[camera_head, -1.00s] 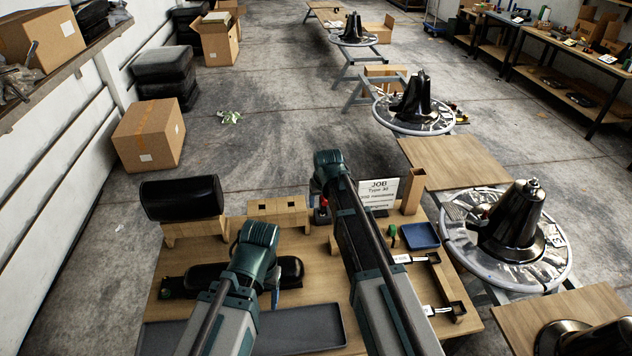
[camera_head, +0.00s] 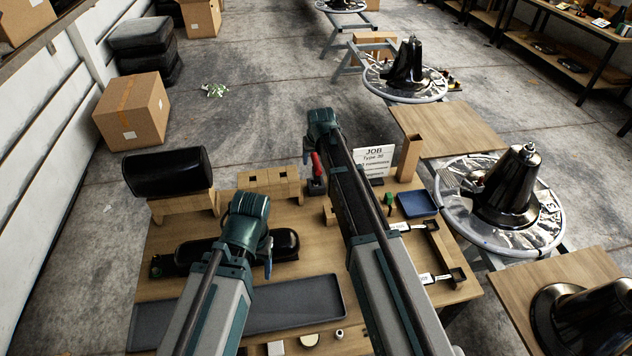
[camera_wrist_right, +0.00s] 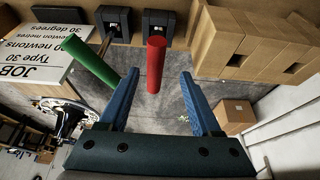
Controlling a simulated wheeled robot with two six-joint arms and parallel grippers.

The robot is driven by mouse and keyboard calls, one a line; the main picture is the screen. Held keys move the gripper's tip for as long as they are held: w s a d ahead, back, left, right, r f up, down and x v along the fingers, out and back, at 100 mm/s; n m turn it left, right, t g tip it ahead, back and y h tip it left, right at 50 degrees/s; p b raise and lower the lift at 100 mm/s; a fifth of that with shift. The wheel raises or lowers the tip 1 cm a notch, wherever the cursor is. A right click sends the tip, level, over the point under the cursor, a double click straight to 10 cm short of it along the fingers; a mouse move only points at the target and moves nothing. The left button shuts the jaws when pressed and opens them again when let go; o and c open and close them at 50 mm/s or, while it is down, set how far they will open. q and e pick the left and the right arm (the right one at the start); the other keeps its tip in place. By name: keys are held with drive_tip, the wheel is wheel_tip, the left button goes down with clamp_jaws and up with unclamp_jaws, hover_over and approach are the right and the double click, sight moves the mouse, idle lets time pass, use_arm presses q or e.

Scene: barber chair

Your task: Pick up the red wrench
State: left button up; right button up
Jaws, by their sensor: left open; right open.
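The red wrench shows as a red handle (camera_head: 316,163) standing upright in a dark holder (camera_head: 316,187) on the bench, beside my right gripper in the head view. In the right wrist view the red handle (camera_wrist_right: 156,62) lies between the two blue fingers, near their tips. My right gripper (camera_wrist_right: 159,78) is open, with gaps on both sides of the handle. It also shows in the head view (camera_head: 308,152), partly hidden by its own wrist. My left gripper (camera_head: 268,266) is open and empty above the bench, near the black padded cushion (camera_head: 285,243).
A green handle (camera_wrist_right: 90,60) stands near the red one. A JOB card (camera_head: 374,158), a blue tray (camera_head: 417,203) and a wooden block (camera_head: 410,157) are to the right. A long grey tray (camera_head: 300,300) lies at the front. A wooden slotted block (camera_head: 268,182) is at the left.

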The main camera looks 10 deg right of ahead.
drive_tip(key=b+x, duration=0.1)
drive_tip(key=x, duration=0.1)
drive_tip(key=shift+w+f, duration=0.1)
drive_tip(key=shift+f, duration=0.2)
use_arm(q)
wheel_tip(320, 180, down, 2)
drive_tip(key=shift+f, duration=0.2)
wheel_tip(320, 180, down, 5)
drive_tip(key=b, duration=0.5)
drive_tip(key=shift+r, duration=0.2)
use_arm(e)
drive_tip(key=x, duration=0.4)
drive_tip(key=shift+s+d+f, duration=0.25)
drive_tip(key=shift+d+f, duration=0.1)
use_arm(q)
drive_tip(key=shift+f, duration=0.3)
use_arm(e)
drive_tip(key=shift+w+f, duration=0.2)
drive_tip(key=shift+f, duration=0.15)
use_arm(q)
drive_tip(key=shift+r, duration=0.1)
use_arm(e)
drive_tip(key=shift+r, duration=0.1)
clamp_jaws()
